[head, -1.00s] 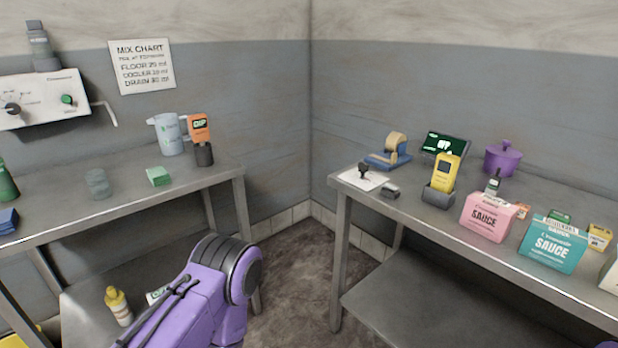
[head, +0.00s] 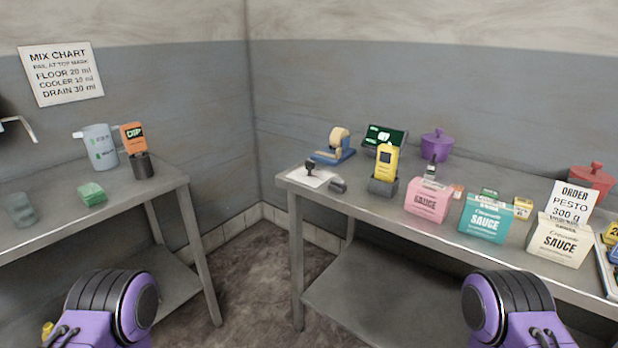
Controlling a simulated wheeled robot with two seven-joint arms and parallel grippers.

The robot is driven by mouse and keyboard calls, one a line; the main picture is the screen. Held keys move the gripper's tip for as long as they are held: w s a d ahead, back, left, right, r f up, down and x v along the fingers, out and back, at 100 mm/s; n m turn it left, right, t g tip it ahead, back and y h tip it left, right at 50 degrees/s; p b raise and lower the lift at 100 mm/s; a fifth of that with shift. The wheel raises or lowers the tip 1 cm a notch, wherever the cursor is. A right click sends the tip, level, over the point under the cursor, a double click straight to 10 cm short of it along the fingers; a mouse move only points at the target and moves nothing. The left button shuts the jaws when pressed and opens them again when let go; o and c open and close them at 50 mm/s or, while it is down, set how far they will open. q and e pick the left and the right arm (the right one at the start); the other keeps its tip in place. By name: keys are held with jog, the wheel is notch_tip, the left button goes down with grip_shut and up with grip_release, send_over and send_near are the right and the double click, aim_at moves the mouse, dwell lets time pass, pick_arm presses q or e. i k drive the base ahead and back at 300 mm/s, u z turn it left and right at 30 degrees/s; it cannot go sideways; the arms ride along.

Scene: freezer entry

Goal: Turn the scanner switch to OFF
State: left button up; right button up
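A yellow handheld scanner (head: 387,161) stands upright in a dark cradle (head: 381,187) on the right table. Its dark window faces me; I cannot make out a switch on it. An orange handheld device (head: 133,138) marked "DIP" stands in a dark holder (head: 142,165) on the left table. Purple links of my two arms show at the bottom left and bottom right. Neither gripper is in view, and both arms' visible parts are well short of the devices.
The right table (head: 330,203) also holds a tape dispenser (head: 336,145), a dark screen (head: 384,139), a purple pot (head: 437,145), sauce boxes (head: 487,218), an order card (head: 571,203) and a red pot (head: 592,179). The left table has a jug (head: 101,147) and green sponge (head: 92,194). Floor shows between the tables.

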aim_at(310, 165)
jog(key=u, duration=0.55)
jog(key=k, duration=0.65)
jog(key=u, duration=0.6)
jog(key=i, duration=0.8)
jog(key=z, duration=0.65)
jog(key=i, duration=0.75)
jog(key=z, duration=0.7)
